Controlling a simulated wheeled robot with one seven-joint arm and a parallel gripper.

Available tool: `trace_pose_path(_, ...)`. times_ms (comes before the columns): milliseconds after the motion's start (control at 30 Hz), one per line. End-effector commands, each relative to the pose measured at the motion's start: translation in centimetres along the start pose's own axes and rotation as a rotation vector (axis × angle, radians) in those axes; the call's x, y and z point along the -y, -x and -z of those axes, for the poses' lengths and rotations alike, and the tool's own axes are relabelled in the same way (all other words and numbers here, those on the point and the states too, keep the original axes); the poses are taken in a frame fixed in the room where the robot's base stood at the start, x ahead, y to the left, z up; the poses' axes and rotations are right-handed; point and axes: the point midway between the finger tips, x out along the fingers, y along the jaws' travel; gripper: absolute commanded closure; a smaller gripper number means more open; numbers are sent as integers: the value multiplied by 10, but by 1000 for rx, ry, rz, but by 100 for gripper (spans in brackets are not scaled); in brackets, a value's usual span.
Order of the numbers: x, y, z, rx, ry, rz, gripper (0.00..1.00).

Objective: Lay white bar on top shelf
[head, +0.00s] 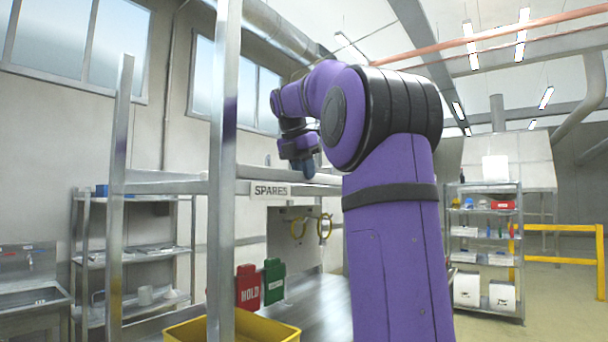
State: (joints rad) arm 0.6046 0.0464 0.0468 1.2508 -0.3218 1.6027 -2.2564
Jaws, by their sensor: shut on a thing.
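The top shelf (165,187) is a grey metal board between upright posts, with a SPARES label (271,190) on its front edge. My purple arm reaches over it from the right. My own arm hides the right end of the shelf. I cannot tell whether the bar touches the shelf.
A metal post (223,200) stands in front of the shelf. Below are a yellow bin (270,334), a red HOLD sign (248,288), a green sign (274,281) and yellow hooks (324,229). The shelf's left part looks clear. A stocked rack (486,250) stands at the right.

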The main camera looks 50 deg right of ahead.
Motion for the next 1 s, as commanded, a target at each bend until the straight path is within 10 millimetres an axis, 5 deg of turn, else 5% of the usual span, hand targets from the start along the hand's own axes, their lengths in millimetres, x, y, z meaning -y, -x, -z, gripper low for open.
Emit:
trace_pose_path(433, 0, -7, 3, 0, 1, -1, 100)
trace_pose_path(467, 0, -8, 3, 0, 1, 0, 74)
trace_pose_path(567, 0, -7, 3, 0, 1, -1, 53)
trace_pose_path(1000, -1, 5, 2, 2, 1, -3, 53)
